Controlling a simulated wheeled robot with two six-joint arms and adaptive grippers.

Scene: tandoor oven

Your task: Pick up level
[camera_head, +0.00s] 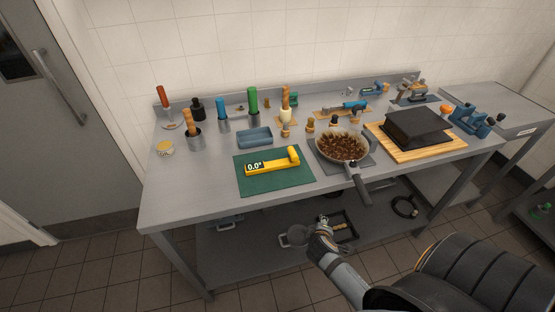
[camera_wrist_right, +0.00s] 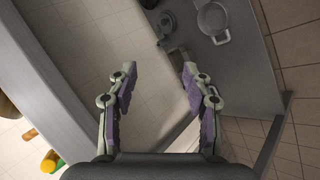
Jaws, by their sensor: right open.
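The yellow level (camera_head: 283,163) lies on a green mat (camera_head: 262,184) near the front left of the steel table. Its display reads 0.0°, and one end has a raised part. My right gripper (camera_head: 318,232) is in front of the table's front edge, below the tabletop and apart from the level. In the right wrist view my right gripper (camera_wrist_right: 159,76) has its two fingers spread with nothing between them. The level cannot be made out for certain in that view. My left gripper is not in view.
A pan (camera_head: 343,147) with its handle toward the front stands right of the mat. A dark block rests on a wooden board (camera_head: 438,152). The lower shelf (camera_head: 240,252) holds pots.

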